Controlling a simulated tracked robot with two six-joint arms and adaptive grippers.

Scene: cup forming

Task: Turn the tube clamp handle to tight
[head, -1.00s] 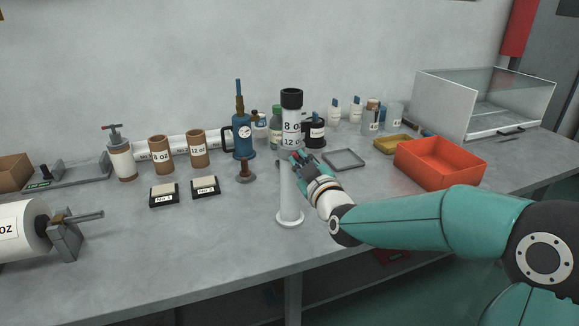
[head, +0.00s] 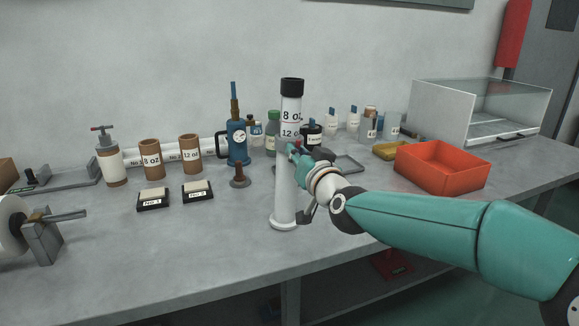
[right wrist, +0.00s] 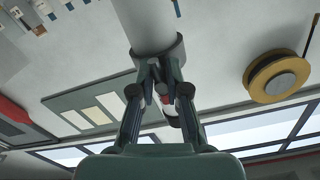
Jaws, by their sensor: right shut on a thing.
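A white post (head: 284,190) on a round white base stands upright on the bench. It carries a tube (head: 291,105) with a black cap, marked 8 oz and 12 oz. My right gripper (head: 298,150) is at the post just below the tube's lower marking. In the right wrist view a dark clamp collar (right wrist: 160,52) rings the pale post. The right fingers (right wrist: 157,88) are shut on the clamp handle under that collar. A red tip (right wrist: 165,99) shows between them; most of the handle is hidden. My left gripper is not in view.
An orange bin (head: 440,168) and a grey tray (head: 347,164) lie right of the post. A brown stamp-like piece (head: 239,177), a blue torch (head: 237,140) and brown cups (head: 151,158) stand left.

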